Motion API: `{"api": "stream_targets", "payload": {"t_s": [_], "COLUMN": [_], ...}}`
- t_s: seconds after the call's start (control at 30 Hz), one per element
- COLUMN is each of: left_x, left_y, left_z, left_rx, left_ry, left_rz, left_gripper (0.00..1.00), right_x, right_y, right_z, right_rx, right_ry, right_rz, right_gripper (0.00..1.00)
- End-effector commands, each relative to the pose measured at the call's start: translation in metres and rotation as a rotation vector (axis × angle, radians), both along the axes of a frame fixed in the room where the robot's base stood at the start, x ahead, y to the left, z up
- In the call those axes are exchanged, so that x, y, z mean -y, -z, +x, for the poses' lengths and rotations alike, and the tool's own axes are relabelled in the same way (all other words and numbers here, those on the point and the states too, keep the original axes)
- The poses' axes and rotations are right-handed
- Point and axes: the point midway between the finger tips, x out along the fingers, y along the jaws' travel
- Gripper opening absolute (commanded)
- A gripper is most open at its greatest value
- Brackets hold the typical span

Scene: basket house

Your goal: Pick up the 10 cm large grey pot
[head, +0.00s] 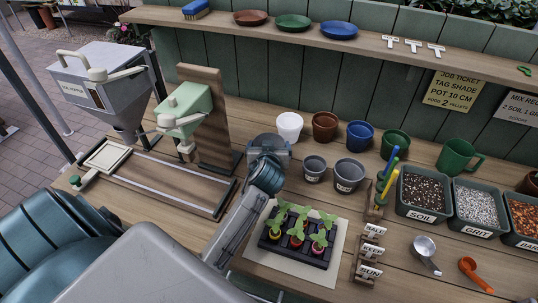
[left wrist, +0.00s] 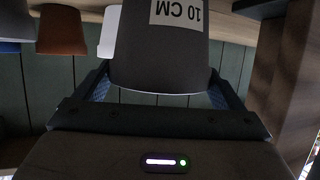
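The grey pot (head: 269,142) with the "10 CM" label is left of the white pot, partly hidden by my left gripper (head: 268,160) in the head view. In the left wrist view, which is upside down, the grey pot (left wrist: 160,60) fills the space between the fingers of my left gripper (left wrist: 160,92). The fingers lie along both its sides with no clear gap, and it appears upright. The pot's base is outside the wrist view, so I cannot tell whether it touches the bench. Two other grey pots, a smaller one (head: 314,169) and a larger one (head: 349,174), stand to the right. My right gripper is not visible.
White (head: 289,127), terracotta (head: 325,126), blue (head: 360,135) and green (head: 394,144) pots stand in a row behind. A wooden press stand (head: 213,100) is close on the left. A seedling tray (head: 297,239) sits in front, with labelled bins (head: 424,213) to the right.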

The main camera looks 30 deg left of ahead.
Motion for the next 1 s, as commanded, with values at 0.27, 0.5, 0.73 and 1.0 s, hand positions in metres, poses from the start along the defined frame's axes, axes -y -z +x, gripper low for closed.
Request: {"api": "stream_targets", "payload": {"t_s": [0.27,0.5,0.73,1.0], "left_x": [0.000,0.000,0.001,0.008], "left_y": [0.000,-0.010,-0.034,-0.038], "left_z": [0.000,0.001,-0.007,-0.075], "left_rx": [0.000,0.004,0.002,0.002], "left_ry": [0.000,-0.001,0.000,0.001], "left_rz": [0.000,0.001,0.000,-0.001], "left_gripper": [0.57,0.57,0.57,0.57], "right_x": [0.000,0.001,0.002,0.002], "right_y": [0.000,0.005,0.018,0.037], "right_z": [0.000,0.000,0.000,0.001], "right_rx": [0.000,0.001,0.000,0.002], "right_ry": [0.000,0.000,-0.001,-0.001], "right_rz": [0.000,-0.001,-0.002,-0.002], "right_gripper": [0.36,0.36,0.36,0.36]}}
